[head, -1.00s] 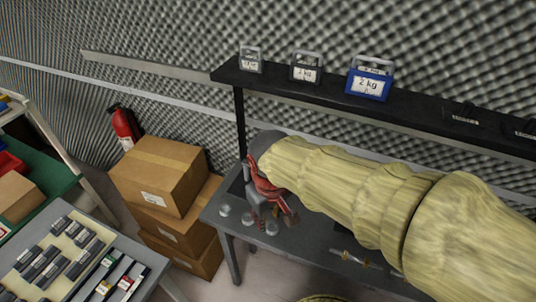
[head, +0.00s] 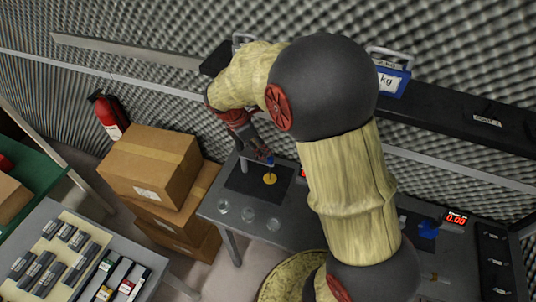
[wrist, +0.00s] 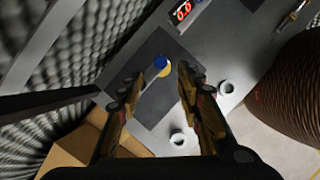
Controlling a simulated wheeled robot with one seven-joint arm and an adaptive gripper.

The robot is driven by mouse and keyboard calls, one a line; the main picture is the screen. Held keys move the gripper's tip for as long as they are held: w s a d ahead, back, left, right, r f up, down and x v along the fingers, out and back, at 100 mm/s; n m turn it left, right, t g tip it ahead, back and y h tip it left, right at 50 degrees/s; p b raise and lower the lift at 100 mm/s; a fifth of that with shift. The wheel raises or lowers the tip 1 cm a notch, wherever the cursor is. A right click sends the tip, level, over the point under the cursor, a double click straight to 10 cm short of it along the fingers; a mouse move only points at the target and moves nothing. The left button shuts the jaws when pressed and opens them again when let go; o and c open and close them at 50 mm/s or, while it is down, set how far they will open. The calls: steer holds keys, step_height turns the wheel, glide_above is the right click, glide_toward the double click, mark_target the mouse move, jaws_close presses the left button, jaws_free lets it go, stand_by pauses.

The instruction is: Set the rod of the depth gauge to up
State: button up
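What looks like the depth gauge is a small upright piece with a blue top (wrist: 160,62) and a yellow disc (head: 270,178). It stands on a dark mat (head: 243,184) on the grey bench. How far its rod stands up is hard to tell. My gripper (wrist: 161,74) is open in the wrist view, with one finger on each side of the blue top in the picture and nothing visibly held. In the head view my gripper (head: 259,150) is above the mat, close to the blue top. Contact cannot be made out.
Several small clear cups (head: 248,213) stand on the bench's front left. A red digital display (wrist: 183,10) sits beyond the mat. A dark shelf (head: 430,100) with weights runs above the bench. Cardboard boxes (head: 150,165) are stacked to the left.

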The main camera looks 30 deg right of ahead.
mark_target(270, 158)
steer(key=shift+b+x, duration=0.65)
steer(key=shift+x, duration=3.3)
steer(key=shift+c, duration=1.4)
jaws_close()
